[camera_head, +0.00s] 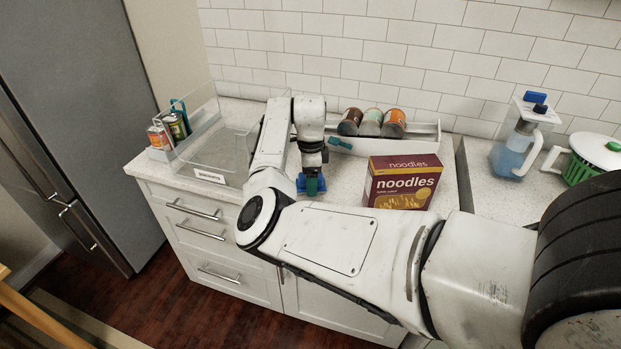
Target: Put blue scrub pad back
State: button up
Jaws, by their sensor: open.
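A small blue block, which looks like the blue scrub pad (301,182), is on the countertop left of the noodles box. My gripper (312,184) points down right at it, with dark teal fingertips beside or over it. The jaws are open. The fingers and wrist hide part of the pad, so I cannot tell whether they touch it or straddle it.
The noodles box (402,182) stands close right of my gripper. A white rack (427,134) with several cans is behind. A clear labelled bin (210,177) stands left, with a can caddy (158,155) beyond. A pitcher (513,152) and green-white pot (594,157) are right.

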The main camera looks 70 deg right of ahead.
notch_tip(320, 180, up, 12)
jog(key=b, duration=0.2)
jog(key=shift+r, duration=0.15)
